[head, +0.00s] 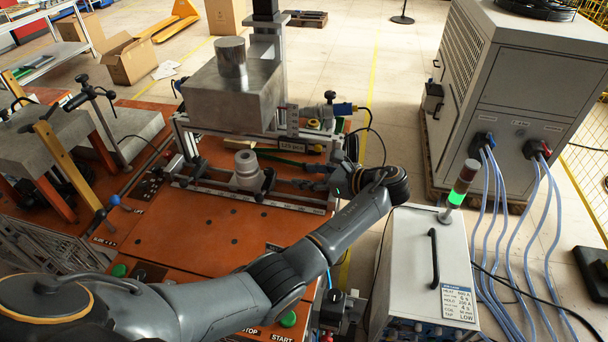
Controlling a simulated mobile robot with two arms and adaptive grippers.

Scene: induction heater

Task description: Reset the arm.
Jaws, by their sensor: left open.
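My left arm comes in from the lower left, crosses the orange bench (190,235) and bends back at the wrist. My left gripper (310,176) points left, low over the fixture at the bench's back. It is open, and its fingers are small and partly lost against the dark rails. A grey cylindrical part (247,170) stands upright in the fixture, left of the fingertips and apart from them. A big metal block (232,95) with a cylinder on top hangs above it on a column. My right gripper is not in view.
A white control box (420,265) with a green-lit signal tower (460,185) stands right of my forearm. A large grey cabinet (545,90) with blue hoses stands farther right. Measuring stands and a grey block (50,140) occupy the left. The bench's front middle is clear.

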